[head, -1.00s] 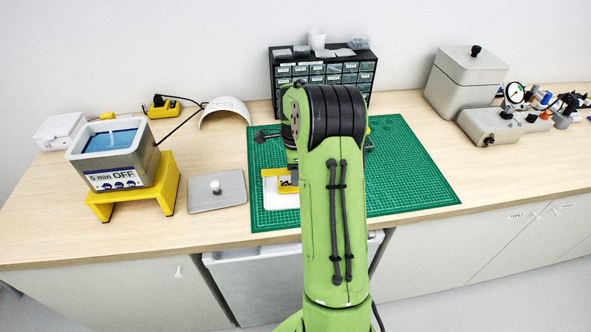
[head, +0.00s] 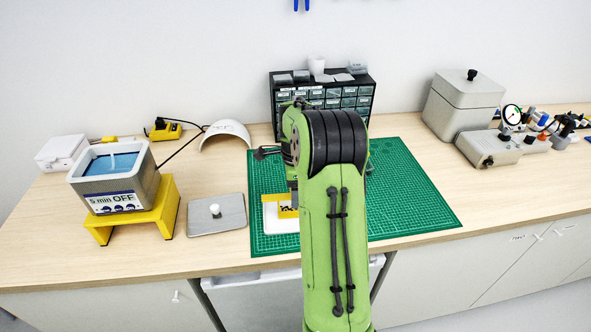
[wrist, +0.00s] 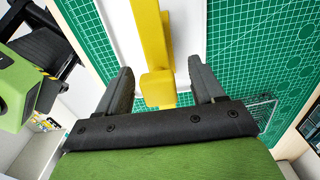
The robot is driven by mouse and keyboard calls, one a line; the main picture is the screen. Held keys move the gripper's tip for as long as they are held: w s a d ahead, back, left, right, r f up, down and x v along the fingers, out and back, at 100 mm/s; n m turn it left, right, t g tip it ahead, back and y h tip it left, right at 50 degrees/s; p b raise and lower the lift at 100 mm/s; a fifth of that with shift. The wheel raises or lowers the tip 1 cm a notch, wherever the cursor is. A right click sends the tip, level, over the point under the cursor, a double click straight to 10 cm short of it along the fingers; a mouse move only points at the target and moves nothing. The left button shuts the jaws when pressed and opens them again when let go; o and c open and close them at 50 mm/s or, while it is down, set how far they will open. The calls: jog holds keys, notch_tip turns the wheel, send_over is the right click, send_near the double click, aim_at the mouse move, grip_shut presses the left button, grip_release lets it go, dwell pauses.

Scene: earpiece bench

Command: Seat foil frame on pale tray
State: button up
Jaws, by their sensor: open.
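A yellow piece (head: 270,209), which looks like the foil frame, lies at the pale tray on the green mat; my arm hides part of both in the head view. In the wrist view a yellow bar (wrist: 148,35) with a blocky end runs over the pale tray (wrist: 187,30). My gripper (wrist: 160,72) is open. Its two dark fingers stand apart on either side of the bar's blocky end, with gaps visible on both sides. The pale tray's near edge (head: 275,226) also shows in the head view. I cannot tell whether the frame is seated.
The green cutting mat (head: 410,200) has free room at right. A grey plate with a white knob (head: 235,220) lies left of it. A bath on a yellow stand (head: 170,205) is further left. A drawer cabinet (head: 345,100) stands behind; a grey lidded box (head: 460,105) is at right.

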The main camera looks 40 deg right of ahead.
notch_tip(320, 180, up, 13)
jog(key=p, duration=0.2)
jog(key=shift+r, duration=0.1)
jog(key=s+a+r+n+t, duration=0.1)
jog(key=s+a+r+n, duration=0.25)
jog(key=a, duration=0.25)
jog(key=s+a+r+n+t+h, duration=0.1)
jog(key=s+a+r+n, duration=0.1)
jog(key=a+n, duration=0.35)
jog(key=s+a+r+n+t, duration=0.1)
jog(key=s+a+r+n, duration=0.1)
jog(key=s+a+n, duration=0.3)
jog(key=s+a+f+n+t+y, duration=0.1)
jog(key=s+a+f+n, duration=0.3)
jog(key=s+a+n, duration=0.5)
jog(key=shift+s+a+n+t, duration=0.3)
jog(key=shift+n+t, duration=0.5)
jog(key=shift+n, duration=0.4)
